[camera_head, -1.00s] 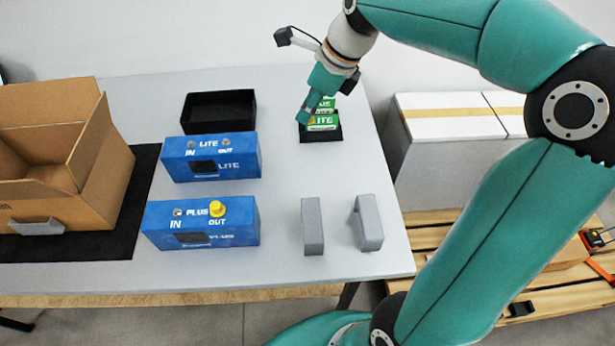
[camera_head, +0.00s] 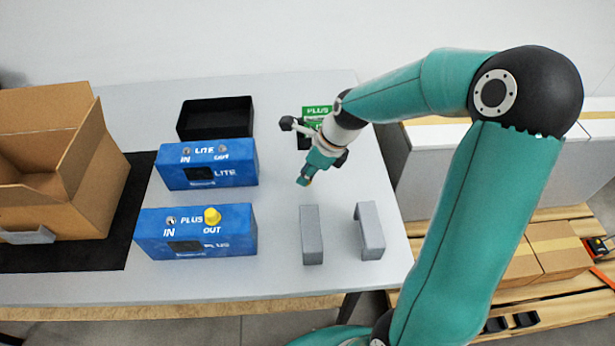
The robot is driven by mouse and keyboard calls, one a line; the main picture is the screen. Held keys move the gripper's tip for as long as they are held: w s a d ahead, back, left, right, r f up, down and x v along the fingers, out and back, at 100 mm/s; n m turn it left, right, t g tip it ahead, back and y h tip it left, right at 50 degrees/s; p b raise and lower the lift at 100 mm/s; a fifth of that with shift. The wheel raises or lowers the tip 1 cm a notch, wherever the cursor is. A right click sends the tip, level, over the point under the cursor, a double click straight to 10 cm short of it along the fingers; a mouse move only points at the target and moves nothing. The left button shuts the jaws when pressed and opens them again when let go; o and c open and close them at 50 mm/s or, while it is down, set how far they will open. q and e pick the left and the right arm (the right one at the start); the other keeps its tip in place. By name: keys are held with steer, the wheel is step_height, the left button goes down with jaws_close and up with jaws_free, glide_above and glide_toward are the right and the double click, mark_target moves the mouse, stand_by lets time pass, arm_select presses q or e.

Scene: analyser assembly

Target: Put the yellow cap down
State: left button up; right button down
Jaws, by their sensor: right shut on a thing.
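My right gripper (camera_head: 305,181) is in the middle of the table, to the right of the blue LITE unit (camera_head: 207,165). It points down and is shut on a yellow cap (camera_head: 309,183), of which only a small bit shows at the fingertips. Another yellow cap (camera_head: 212,216) sits upright on the OUT port of the blue PLUS unit (camera_head: 195,233). The LITE unit's IN and OUT ports show no cap. My left gripper is not in view.
A black tray (camera_head: 215,118) stands behind the LITE unit. Green boxes (camera_head: 318,113) are behind my right gripper, partly hidden by my arm. Two grey brackets (camera_head: 311,235) (camera_head: 369,231) stand in front. An open cardboard box (camera_head: 60,160) is at left. Bare table (camera_head: 275,190) lies between.

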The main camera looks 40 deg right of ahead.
steer(key=shift+f, duration=0.95)
steer(key=c, duration=1.1)
jaws_free()
steer(key=shift+o, duration=0.2)
steer(key=p+v, duration=0.1)
steer(key=v, duration=1.1)
